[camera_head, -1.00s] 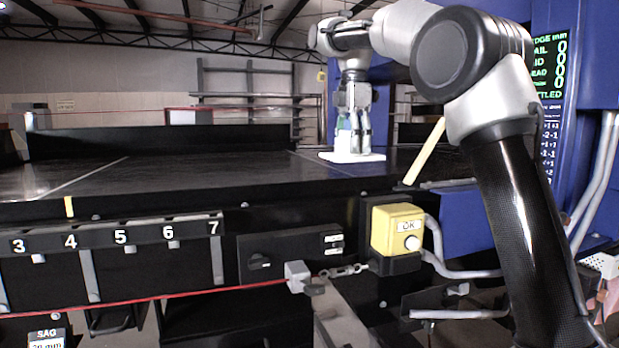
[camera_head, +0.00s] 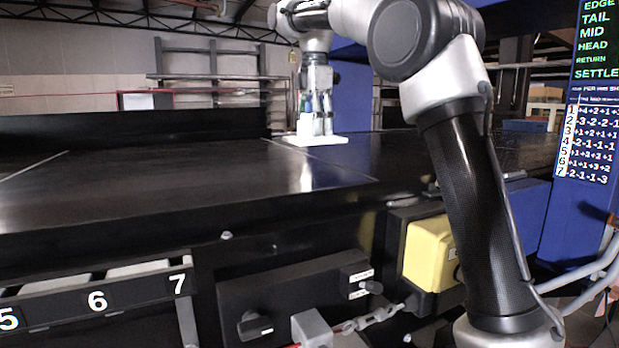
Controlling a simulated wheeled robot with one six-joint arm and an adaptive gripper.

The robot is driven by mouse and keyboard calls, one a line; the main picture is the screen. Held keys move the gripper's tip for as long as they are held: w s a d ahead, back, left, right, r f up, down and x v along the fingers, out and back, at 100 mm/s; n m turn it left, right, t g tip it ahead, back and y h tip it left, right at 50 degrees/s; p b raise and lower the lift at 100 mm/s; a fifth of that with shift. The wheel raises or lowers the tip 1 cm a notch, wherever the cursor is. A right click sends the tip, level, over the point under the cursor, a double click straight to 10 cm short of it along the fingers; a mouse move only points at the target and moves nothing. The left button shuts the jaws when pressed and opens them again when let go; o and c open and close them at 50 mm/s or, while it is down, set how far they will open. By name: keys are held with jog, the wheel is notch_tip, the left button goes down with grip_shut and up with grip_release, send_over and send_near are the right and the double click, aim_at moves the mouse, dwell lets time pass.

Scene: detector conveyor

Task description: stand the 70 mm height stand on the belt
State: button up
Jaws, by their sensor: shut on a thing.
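The height stand (camera_head: 316,140) has a flat white base and a pale upright part. It is at the belt's (camera_head: 190,185) surface, on the far side near a thin line across the belt. My gripper (camera_head: 316,125) points straight down and is shut on the stand's upright part. The base looks level and low at the belt, but I cannot tell whether it touches. The fingers hide much of the upright part.
A dark rail (camera_head: 130,140) runs along the belt's far edge. A yellow box (camera_head: 428,252) and a black switch panel (camera_head: 290,297) are on the near side. Numbered slots (camera_head: 95,300) are at lower left. A lit text panel (camera_head: 597,90) stands at right.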

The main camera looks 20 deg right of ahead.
notch_tip(320, 180, down, 10)
jog(key=shift+r, duration=0.1)
dwell(0.4)
jog(key=o, duration=1.2)
jog(key=shift+c, duration=0.2)
notch_tip(320, 180, up, 12)
jog(key=shift+r, duration=0.1)
